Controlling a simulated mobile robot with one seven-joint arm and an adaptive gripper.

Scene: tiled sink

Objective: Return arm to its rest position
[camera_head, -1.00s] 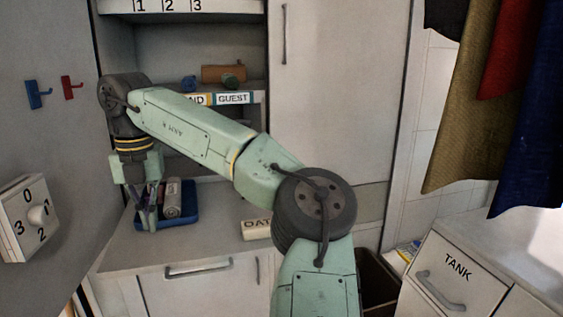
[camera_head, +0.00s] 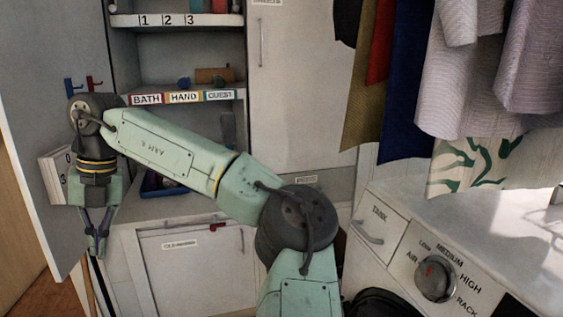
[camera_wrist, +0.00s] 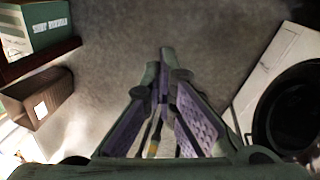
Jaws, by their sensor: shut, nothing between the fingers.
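My arm reaches left across the head view, bent at the elbow, with its forearm pale green. My gripper (camera_head: 97,250) hangs pointing down at the left, in front of the grey side wall and left of the blue tray (camera_head: 160,186). It is shut and empty. In the wrist view its two purple-padded fingers (camera_wrist: 163,62) come together at the tips over a grey surface. The blue tray is partly hidden behind my forearm.
Shelves with labels BATH, HAND and GUEST (camera_head: 183,97) stand behind my arm. Hanging cloths (camera_head: 407,80) and a dial panel (camera_head: 436,278) are at the right. The wrist view shows a green-and-white box (camera_wrist: 35,25) and a dark round opening (camera_wrist: 290,110).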

